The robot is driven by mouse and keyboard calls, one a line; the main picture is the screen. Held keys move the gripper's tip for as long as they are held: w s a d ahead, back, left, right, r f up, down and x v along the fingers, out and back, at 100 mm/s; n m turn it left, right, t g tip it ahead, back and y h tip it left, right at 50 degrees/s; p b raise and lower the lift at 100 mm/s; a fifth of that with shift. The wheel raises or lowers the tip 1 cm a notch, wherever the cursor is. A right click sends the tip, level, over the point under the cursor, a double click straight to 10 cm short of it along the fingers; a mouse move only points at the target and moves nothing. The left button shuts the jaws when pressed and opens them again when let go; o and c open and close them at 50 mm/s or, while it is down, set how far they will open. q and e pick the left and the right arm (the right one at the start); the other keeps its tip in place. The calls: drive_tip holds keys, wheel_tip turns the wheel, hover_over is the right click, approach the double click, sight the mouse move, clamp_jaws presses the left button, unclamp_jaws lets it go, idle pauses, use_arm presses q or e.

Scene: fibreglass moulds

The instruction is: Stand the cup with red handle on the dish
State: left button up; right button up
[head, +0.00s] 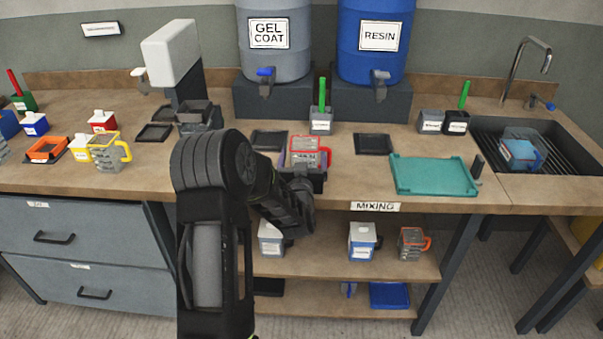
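The cup with red handle (306,156) is a grey, see-through cup with red edging and a pale label, at the middle of the bench's front. One arm reaches up from the bottom left of centre, which I take as my left. Its gripper (309,179) is at the cup, with dark parts below and beside it. The wrist hides the finger gap, and I cannot tell whether the cup is held or rests on something. Black shallow dishes lie behind it, one to the left (268,140) and one to the right (373,144). My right gripper is out of view.
A teal tray (435,175) lies right of the cup. A grey pot with a green handle (321,121) stands behind it. A yellow-handled cup (108,153) is at the left. Another cup with an orange-red handle (412,243) is on the shelf below. The sink (560,150) is far right.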

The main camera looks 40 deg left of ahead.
use_arm(q)
drive_tip(key=b+v, duration=0.1)
drive_tip(key=v, duration=1)
drive_tip(key=shift+b, duration=0.4)
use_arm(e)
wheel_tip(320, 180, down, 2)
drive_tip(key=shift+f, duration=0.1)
